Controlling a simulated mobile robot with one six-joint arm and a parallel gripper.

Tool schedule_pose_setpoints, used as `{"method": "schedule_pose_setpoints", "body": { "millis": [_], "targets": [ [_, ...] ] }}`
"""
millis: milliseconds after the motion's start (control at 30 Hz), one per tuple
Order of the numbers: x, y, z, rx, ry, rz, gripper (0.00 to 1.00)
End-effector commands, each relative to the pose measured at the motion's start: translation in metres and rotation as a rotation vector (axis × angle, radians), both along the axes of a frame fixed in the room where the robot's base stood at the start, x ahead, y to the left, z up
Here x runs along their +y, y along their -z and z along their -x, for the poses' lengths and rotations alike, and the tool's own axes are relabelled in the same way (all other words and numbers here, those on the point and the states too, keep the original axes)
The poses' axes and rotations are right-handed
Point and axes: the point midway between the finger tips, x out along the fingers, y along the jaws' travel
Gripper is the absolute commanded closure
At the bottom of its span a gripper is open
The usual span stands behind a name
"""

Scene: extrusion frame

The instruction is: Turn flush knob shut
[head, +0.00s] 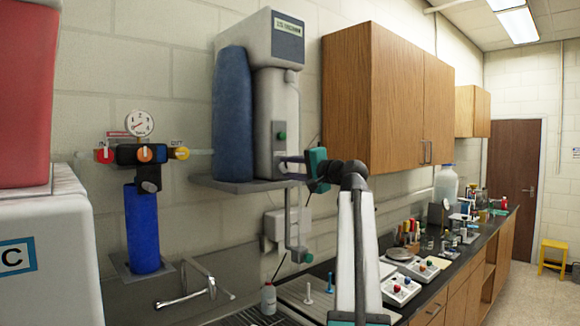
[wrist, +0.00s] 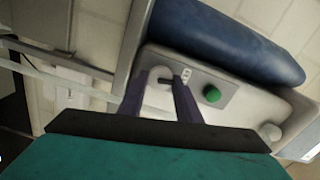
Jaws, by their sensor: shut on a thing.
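The water purifier (head: 277,100) is a grey wall unit with a blue cylinder at its left. A grey panel on its front carries a green round knob (head: 281,136), which also shows in the wrist view (wrist: 211,94). My gripper (head: 284,165) reaches the panel just below the green knob. In the wrist view my two fingers (wrist: 172,85) are shut on a small part, likely the flush knob, beside a small white label. The fingers mostly hide this part, so its turn angle cannot be told. The green knob is apart from the fingers.
The unit stands on a grey wall shelf (head: 230,184), with a pipe and tap (head: 298,254) below. A blue filter (head: 142,228) with gauge and valves is at left. A wooden cabinet (head: 385,97) hangs at right. The counter below holds a bottle (head: 268,299) and instruments.

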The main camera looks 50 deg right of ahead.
Motion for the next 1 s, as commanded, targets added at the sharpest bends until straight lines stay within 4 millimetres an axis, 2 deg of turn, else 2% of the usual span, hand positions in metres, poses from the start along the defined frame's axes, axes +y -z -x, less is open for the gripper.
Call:
{"method": "schedule_pose_setpoints", "body": {
  "millis": [200,400,867,900,1000],
  "targets": [
    [-0.0004,-0.0004,0.0003,-0.010,0.001,-0.141,0.91],
    [-0.0006,0.0007,0.0001,-0.015,0.001,-0.210,0.91],
    [-0.0004,0.0013,-0.0001,-0.017,0.001,-0.231,0.91],
    [-0.0004,0.0013,-0.0002,-0.017,0.001,-0.231,0.67],
    [-0.0003,0.0014,-0.0003,-0.017,0.000,-0.230,0.52]
  ]
}}
